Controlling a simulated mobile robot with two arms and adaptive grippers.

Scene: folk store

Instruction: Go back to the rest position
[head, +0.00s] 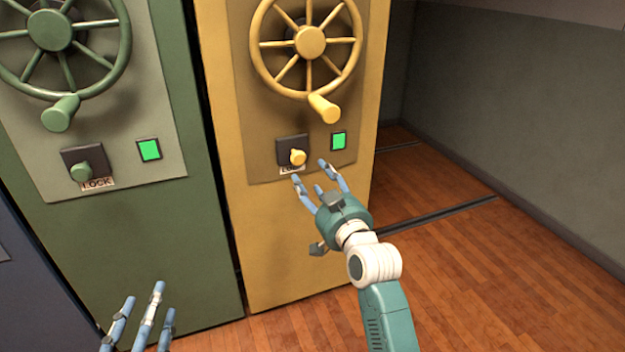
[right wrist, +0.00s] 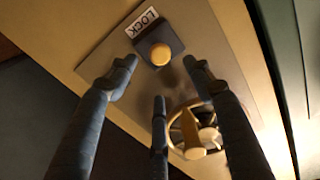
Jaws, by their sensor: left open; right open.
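My right gripper (head: 321,180) is open and empty in front of the yellow cabinet, just below its yellow lock knob (head: 297,157). In the right wrist view the open fingers of my right gripper (right wrist: 158,85) point toward the yellow knob (right wrist: 161,54) and its LOCK label (right wrist: 142,22); they look apart from it. My left gripper (head: 140,315) is open and empty at the bottom left of the head view, in front of the green cabinet. Its lower part is cut off by the frame.
The yellow cabinet (head: 225,120) has a spoked handwheel (head: 310,42) and a lit green indicator (head: 339,141). The green cabinet (head: 190,240) beside it has a similar wheel (head: 55,32), lock knob (head: 82,172) and green light (head: 149,150). Wooden floor (head: 480,270) is clear at the right, with a floor rail (head: 440,220).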

